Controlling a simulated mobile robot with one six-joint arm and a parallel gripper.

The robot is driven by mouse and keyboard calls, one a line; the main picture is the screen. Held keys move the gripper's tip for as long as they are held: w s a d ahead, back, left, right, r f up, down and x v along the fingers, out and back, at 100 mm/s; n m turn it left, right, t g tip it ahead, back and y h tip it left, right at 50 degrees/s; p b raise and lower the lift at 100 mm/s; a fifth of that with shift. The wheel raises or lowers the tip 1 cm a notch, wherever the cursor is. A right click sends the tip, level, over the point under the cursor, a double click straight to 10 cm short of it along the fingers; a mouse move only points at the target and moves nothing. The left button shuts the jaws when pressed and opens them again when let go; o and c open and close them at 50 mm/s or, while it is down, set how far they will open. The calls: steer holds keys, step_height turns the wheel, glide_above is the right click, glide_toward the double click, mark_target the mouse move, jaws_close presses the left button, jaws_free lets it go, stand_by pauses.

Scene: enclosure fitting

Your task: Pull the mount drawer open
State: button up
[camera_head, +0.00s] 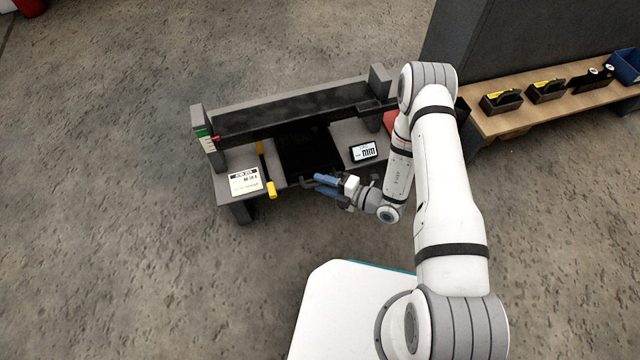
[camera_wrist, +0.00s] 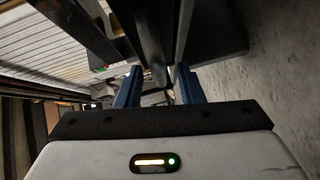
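The mount drawer appears to be the dark section (camera_head: 308,152) in the middle of the grey bench; its inside is too dark to make out. A dark bar like a handle (camera_head: 303,183) shows at its front edge. My gripper (camera_head: 317,184) is at this front edge, with its blue fingers pointing left. In the wrist view my gripper (camera_wrist: 157,82) has its two blue fingers apart, with dark bar or plate edges between and beyond them. I cannot see clear contact of both fingers with the bar.
A white label card (camera_head: 245,181) and yellow pieces (camera_head: 271,189) are at the bench's left. A small display (camera_head: 363,151) sits right of the dark section. A wooden shelf (camera_head: 545,110) with black bins stands at right. The floor in front is clear.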

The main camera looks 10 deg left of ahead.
steer(key=shift+x, duration=0.9)
steer(key=shift+c, duration=0.2)
jaws_close()
